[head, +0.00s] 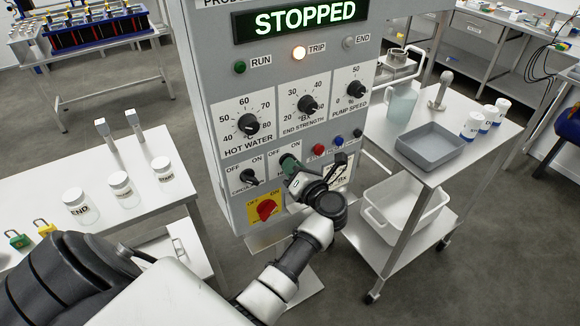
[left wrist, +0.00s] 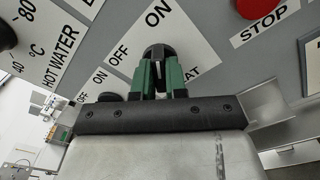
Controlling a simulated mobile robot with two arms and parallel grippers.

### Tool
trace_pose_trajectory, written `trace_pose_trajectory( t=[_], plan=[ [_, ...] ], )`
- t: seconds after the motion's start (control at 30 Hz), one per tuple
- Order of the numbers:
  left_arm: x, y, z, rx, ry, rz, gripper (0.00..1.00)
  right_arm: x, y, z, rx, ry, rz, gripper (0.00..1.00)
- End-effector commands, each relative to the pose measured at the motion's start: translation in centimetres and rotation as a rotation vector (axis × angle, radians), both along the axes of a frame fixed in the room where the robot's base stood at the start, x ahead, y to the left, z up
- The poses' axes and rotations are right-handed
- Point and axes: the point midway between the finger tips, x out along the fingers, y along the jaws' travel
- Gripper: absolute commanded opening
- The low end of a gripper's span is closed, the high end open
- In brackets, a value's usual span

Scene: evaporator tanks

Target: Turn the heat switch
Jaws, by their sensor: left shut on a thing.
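The heat switch (left wrist: 157,51) is a small black rotary knob on a white plate marked OFF and ON, seen in the left wrist view; the plate's lettering is partly covered. My left gripper (left wrist: 158,68) has green fingers, shut on this knob from both sides. In the head view my left gripper (head: 289,163) reaches up to the grey control panel (head: 222,105) and hides most of the switch. Which way the knob points is hard to tell. My right gripper is not in view.
Beside the switch are a similar black switch (head: 247,177), a red-on-yellow switch (head: 265,209) and a red button (head: 318,150). Dials sit above. The display (head: 300,20) reads STOPPED and the TRIP lamp (head: 299,53) glows. A trolley holds a grey tray (head: 431,165) at right.

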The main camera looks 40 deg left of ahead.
Motion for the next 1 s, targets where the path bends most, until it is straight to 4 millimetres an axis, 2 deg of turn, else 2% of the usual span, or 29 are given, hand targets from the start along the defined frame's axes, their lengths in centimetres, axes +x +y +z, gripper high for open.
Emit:
trace_pose_trajectory(
  t=[0.03,0.1,0.47,0.83,1.0],
  plan=[
    [0.0,-0.1,-0.5,-0.012,-0.026,0.000,0.00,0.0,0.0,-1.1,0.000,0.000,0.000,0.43],
    [0.0,0.0,-0.4,-0.024,-0.055,0.000,0.00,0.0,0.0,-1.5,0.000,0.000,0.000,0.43],
    [0.0,0.0,-0.1,-0.032,-0.072,0.000,0.00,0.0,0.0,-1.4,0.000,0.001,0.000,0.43],
    [0.0,-0.1,-0.5,-0.088,-0.209,0.000,0.00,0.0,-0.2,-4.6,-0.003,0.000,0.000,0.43],
    [0.0,0.0,-0.1,-0.100,-0.238,0.000,0.00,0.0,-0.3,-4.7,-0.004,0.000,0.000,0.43]
  ],
)
